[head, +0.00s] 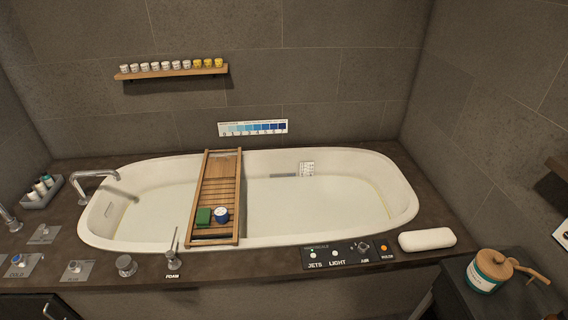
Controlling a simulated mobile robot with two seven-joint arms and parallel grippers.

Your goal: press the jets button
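The jets button (313,255) is a small white round button above the label "JETS", at the left end of a black control panel (350,258). The panel sits on the dark front ledge of the bathtub, right of centre in the head view. A second white button (335,253) stands beside it above the label "LIGHT". A knob (363,247) marked "AIR" and an orange button (383,248) are farther right on the panel. Nothing covers the jets button. Neither of my grippers shows in the head view.
A white bathtub (400,205) has a wooden caddy (223,165) across it, holding a green block (203,216) and a blue-and-white jar (221,215). A foam lever (174,258) stands left of the panel. A white cushion (427,239) lies right of it. A teal-and-white jar (486,275) stands at lower right.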

